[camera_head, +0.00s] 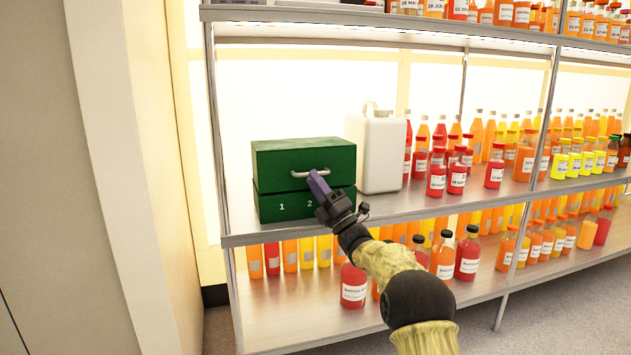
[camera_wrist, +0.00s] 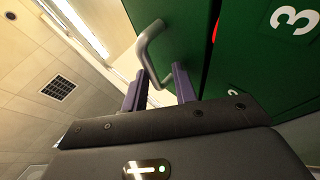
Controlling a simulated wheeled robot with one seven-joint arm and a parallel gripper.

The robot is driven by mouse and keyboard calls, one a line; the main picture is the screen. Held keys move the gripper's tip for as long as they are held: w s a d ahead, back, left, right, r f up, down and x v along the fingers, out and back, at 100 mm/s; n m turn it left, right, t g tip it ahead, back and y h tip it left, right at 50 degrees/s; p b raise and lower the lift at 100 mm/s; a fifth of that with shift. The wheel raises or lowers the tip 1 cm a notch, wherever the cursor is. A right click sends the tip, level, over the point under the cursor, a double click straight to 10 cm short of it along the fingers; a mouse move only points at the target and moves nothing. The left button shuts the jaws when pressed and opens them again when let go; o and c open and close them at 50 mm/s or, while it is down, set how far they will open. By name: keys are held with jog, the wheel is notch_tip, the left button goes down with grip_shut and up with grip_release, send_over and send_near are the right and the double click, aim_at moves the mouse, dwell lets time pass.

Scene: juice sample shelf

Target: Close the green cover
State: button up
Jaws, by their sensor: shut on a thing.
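The green cover (camera_head: 290,162) is the upper part of a dark green box on the left of the shelf in the head view. It has a metal handle (camera_head: 300,174) on its front. The lower box (camera_head: 268,207) carries white numbers 1 and 2. A dark seam runs between cover and lower box; I cannot tell whether they fully meet. My gripper (camera_head: 317,182) is at the handle's right side. In the wrist view, my gripper's purple fingers (camera_wrist: 159,90) are on either side of the handle (camera_wrist: 147,48), shut on it. A small red strip shows beside the green face.
A white jug (camera_head: 381,155) stands just right of the box. Several red and orange bottles (camera_head: 457,178) stand farther right on the shelf (camera_head: 405,205). More bottles fill the level below, close to my arm. A metal post (camera_head: 214,130) and wall are at left.

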jog(key=shift+w+a+f, duration=0.1)
jog(key=shift+w+f, duration=0.05)
jog(key=shift+f, duration=0.45)
jog(key=shift+d+f+h+p, duration=0.3)
jog(key=shift+d+f, duration=0.1)
jog(key=shift+f, duration=0.05)
jog(key=p+v, duration=0.5)
jog(key=v, duration=1.1)
notch_tip(320, 180, up, 6)
jog(key=w+d+m+t+h+p, duration=0.25)
jog(key=m+h+p, duration=0.35)
jog(key=m+h, duration=0.55)
jog(key=s+d+m+g+h+p, duration=0.4)
jog(key=s+d+m+h, duration=0.15)
jog(key=m, duration=0.35)
jog(key=s+d+m+g+h+p, duration=0.15)
jog(key=s+m+g+p, duration=0.4)
jog(key=s, duration=1.05)
jog(key=s+d+m+g+h+p, duration=0.15)
jog(key=s+m+g+p, duration=0.4)
jog(key=s, duration=1.05)
notch_tip(320, 180, up, 37)
jog(key=m+g+p, duration=0.1)
jog(key=p, duration=3.4)
jog(key=shift+w+a, duration=0.15)
